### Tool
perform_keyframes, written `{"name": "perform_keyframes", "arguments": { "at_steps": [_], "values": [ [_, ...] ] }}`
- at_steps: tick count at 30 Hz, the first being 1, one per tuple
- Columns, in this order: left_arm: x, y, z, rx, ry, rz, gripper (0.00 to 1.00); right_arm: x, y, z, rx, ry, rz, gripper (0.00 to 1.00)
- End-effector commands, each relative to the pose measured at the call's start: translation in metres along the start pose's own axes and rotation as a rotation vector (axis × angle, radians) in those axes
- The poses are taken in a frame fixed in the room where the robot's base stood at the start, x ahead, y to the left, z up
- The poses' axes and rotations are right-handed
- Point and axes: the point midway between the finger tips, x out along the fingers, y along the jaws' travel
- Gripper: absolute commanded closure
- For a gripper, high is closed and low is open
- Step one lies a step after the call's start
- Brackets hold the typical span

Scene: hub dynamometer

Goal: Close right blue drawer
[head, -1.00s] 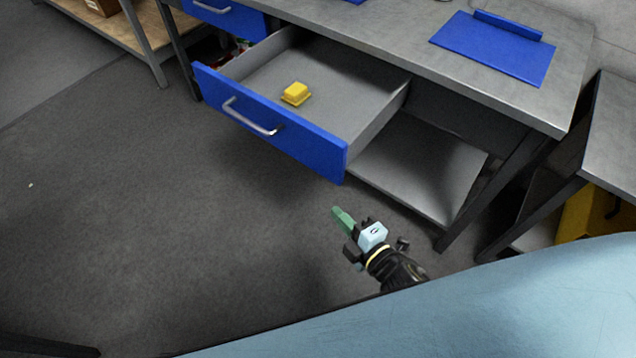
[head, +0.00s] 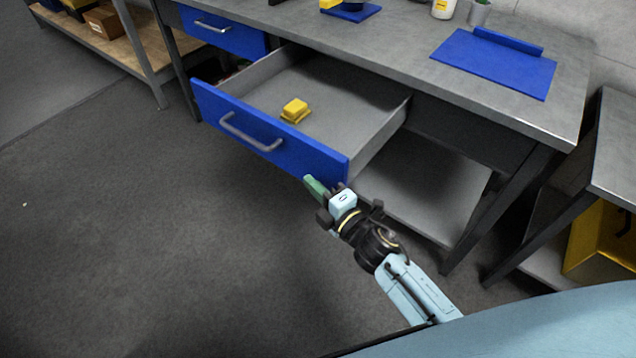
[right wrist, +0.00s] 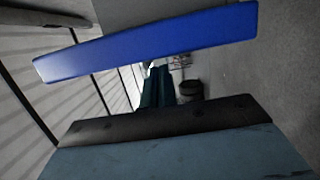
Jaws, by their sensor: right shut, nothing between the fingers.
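The right blue drawer (head: 262,131) stands pulled out from under the grey workbench, with a silver bar handle (head: 248,134) on its front. A yellow block (head: 295,110) lies inside it. My right gripper (head: 313,187) is shut and empty, with its green fingertips at the lower right part of the drawer front; I cannot tell whether they touch. In the right wrist view the blue drawer front (right wrist: 150,45) crosses above the dark green fingers (right wrist: 157,88). My left gripper is not in view.
Another blue drawer (head: 224,32) at the left is closed. The workbench top (head: 400,60) holds a blue tray (head: 495,62), a white bottle (head: 444,9) and other items. A lower shelf (head: 425,185) lies below the open drawer. The floor at left is clear.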

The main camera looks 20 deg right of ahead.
Motion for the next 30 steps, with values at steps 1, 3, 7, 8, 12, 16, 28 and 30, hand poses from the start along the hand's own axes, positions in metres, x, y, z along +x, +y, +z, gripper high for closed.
{"name": "perform_keyframes", "arguments": {
  "at_steps": [1,3,7,8,12,16,28,30],
  "values": [
    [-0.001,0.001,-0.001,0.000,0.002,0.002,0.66,0.001,-0.001,0.005,-0.001,0.001,0.000,1.00],
    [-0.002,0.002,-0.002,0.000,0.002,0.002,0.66,0.002,0.000,0.009,-0.001,0.000,0.000,1.00],
    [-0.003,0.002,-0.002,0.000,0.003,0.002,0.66,0.003,0.000,0.013,0.002,0.000,0.000,1.00],
    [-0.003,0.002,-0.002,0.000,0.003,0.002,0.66,0.003,0.000,0.013,0.002,0.000,0.000,1.00],
    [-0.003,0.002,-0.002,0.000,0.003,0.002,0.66,0.003,0.000,0.013,0.002,0.000,0.000,1.00],
    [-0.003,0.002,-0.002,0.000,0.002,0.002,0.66,0.003,0.000,0.013,0.002,0.000,0.000,1.00],
    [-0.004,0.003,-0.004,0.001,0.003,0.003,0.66,0.014,0.000,0.057,-0.004,-0.003,0.001,1.00],
    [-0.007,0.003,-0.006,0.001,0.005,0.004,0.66,0.018,0.000,0.074,-0.006,-0.004,0.000,1.00]
  ]
}}
